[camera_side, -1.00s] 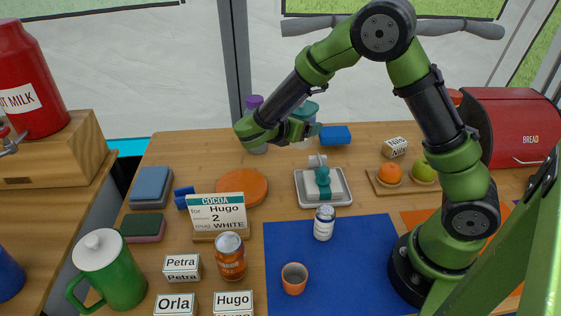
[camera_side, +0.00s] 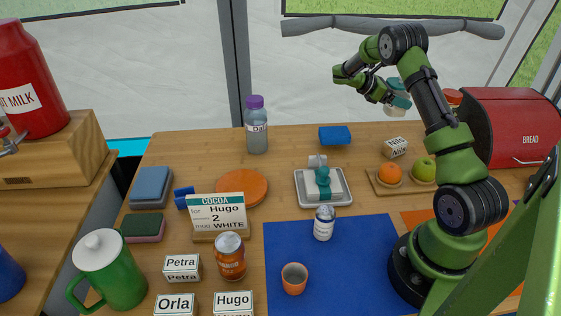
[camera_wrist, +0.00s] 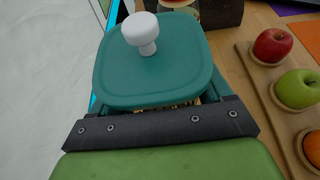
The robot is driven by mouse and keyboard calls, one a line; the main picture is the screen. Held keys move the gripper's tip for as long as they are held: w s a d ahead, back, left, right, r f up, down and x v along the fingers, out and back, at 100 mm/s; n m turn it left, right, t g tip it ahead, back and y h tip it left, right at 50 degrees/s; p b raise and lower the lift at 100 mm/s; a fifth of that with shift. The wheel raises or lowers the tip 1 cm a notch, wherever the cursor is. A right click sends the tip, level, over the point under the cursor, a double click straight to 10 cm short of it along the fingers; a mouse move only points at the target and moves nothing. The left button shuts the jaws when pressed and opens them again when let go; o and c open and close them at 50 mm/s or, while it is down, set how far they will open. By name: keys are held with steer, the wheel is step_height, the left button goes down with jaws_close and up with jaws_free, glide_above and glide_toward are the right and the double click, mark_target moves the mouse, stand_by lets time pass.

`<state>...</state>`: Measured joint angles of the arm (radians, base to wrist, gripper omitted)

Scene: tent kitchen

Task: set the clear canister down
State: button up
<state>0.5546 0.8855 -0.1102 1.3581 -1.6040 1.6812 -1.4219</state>
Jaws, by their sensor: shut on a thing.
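The clear canister (camera_side: 395,110) has a teal lid and hangs in the air at the back right in the side view, above the counter near the bread box. My gripper (camera_side: 388,97) is shut on it. In the wrist view the teal lid (camera_wrist: 150,75) with its white knob fills the upper middle, just beyond the dark bar of my gripper (camera_wrist: 160,125). The lid hides most of the canister's body and what lies under it.
A board (camera_side: 375,184) with an orange and apples stands to the front, below the canister. The red bread box (camera_side: 515,125) is to the right, a red-lidded jar (camera_side: 453,97) beside it.

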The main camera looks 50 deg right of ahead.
step_height(320, 180, down, 8)
steer(key=shift+f, duration=0.15)
stand_by(0.3)
steer(key=shift+f, duration=0.15)
steer(key=o, duration=1.3)
